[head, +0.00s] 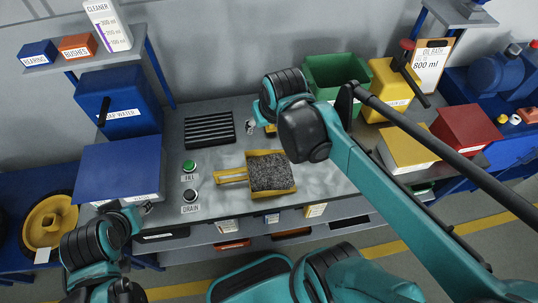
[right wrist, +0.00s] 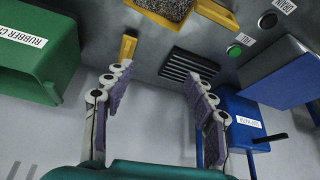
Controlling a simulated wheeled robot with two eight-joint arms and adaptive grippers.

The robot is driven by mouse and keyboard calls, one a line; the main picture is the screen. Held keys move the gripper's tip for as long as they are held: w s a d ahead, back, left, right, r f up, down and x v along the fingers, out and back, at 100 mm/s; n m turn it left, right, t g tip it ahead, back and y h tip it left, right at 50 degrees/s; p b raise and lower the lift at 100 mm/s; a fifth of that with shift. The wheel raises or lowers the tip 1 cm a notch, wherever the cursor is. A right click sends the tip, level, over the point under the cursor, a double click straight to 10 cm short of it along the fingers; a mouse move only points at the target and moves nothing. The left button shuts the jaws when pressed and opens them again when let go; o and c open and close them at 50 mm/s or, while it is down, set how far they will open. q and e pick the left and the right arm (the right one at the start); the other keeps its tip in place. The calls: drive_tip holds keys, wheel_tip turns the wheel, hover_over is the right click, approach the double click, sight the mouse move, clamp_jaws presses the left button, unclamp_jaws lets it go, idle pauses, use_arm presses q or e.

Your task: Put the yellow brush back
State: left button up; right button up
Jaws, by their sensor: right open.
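A small yellow block (right wrist: 128,47), possibly part of the yellow brush, stands on the bench beyond my right gripper's fingers in the right wrist view. In the head view a bit of yellow (head: 270,128) shows beside my right wrist, mostly hidden by it. My right gripper (right wrist: 158,73) is open and empty, apart from the block. In the head view its fingers (head: 252,126) show just left of the wrist, above the bench. My left gripper (head: 144,208) is low at the left, near the bench's front edge; its jaws are unclear.
A yellow-rimmed tray (head: 250,188) of grey grit with a handle lies mid-bench. A black slotted grate (head: 209,130) is behind it. Green (head: 189,166) and black (head: 191,195) buttons are left. A green bin (head: 335,70) and yellow containers (head: 392,85) crowd the back right.

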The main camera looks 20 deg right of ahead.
drive_tip(key=s+a+f+t, duration=0.2)
drive_tip(key=s+f, duration=0.1)
drive_tip(key=s, duration=0.5)
drive_tip(key=shift+a+f+n, duration=0.15)
drive_tip(key=shift+f+n, duration=0.15)
drive_tip(key=shift+n, duration=0.1)
drive_tip(key=shift+f, duration=0.25)
